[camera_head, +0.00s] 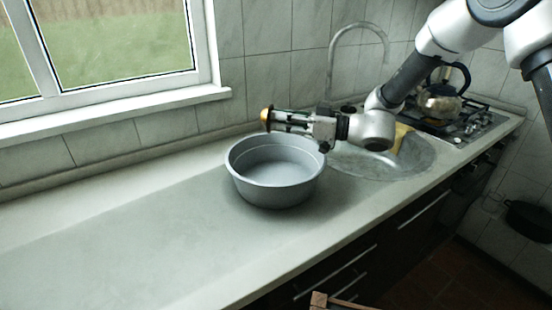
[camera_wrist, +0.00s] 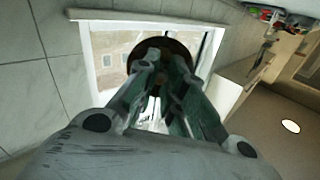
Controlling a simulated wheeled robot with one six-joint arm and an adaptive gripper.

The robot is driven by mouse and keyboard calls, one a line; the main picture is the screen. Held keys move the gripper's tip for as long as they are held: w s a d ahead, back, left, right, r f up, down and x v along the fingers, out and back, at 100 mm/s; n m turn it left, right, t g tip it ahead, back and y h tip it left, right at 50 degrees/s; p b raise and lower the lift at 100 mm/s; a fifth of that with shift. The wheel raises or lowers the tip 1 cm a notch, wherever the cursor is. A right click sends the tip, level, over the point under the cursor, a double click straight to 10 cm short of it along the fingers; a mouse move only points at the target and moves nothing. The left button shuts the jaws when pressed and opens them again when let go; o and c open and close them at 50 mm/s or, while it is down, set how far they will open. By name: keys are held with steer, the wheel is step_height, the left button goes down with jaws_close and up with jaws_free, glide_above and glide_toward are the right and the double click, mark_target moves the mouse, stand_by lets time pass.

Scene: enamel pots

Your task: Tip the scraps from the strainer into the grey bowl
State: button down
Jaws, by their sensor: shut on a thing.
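The grey bowl (camera_head: 277,195) stands on the counter, left of the sink. Its visible inside looks bare. My gripper (camera_head: 272,120) is level above the bowl's far rim, pointing left. It is shut on a small round gold-brown thing, which I take for the strainer (camera_head: 266,118). The strainer stands on edge at the fingertips, apart from the bowl. In the wrist view, the strainer (camera_wrist: 178,48) is a dark brown round shape beyond my fingers, which partly cover it. I cannot make out any scraps.
The sink (camera_head: 405,165) with its tall curved tap (camera_head: 360,25) lies to the right, under my arm. A yellowish thing (camera_head: 402,135) shows by it. A kettle (camera_head: 440,105) stands on the hob. The counter left of the bowl is clear, below the window.

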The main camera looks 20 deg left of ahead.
steer(key=shift+d+r+y+p, duration=0.15)
steer(key=shift+r+y, duration=0.15)
steer(key=shift+r, duration=0.2)
steer(key=shift+d+r+y+p, duration=0.15)
steer(key=shift+r+y, duration=0.15)
steer(key=shift+r, duration=0.15)
steer(key=shift+d+r+y, duration=0.15)
steer(key=shift+r+y, duration=0.3)
steer(key=shift+y, duration=0.45)
steer(key=shift+d+f+y+p, duration=0.2)
steer(key=shift+f+y+p, duration=0.1)
steer(key=shift+y, duration=0.55)
steer(key=shift+d+f+y+p, duration=0.15)
steer(key=shift+f+y+p, duration=0.15)
steer(key=shift+y, duration=0.55)
stand_by(0.6)
steer(key=shift+r, duration=0.1)
steer(key=shift+d+r+y, duration=0.1)
steer(key=shift+r+y, duration=0.8)
steer(key=shift+r, duration=0.9)
steer(key=shift+p, duration=0.35)
steer(key=shift+r+b, duration=0.1)
steer(key=shift+b, duration=0.2)
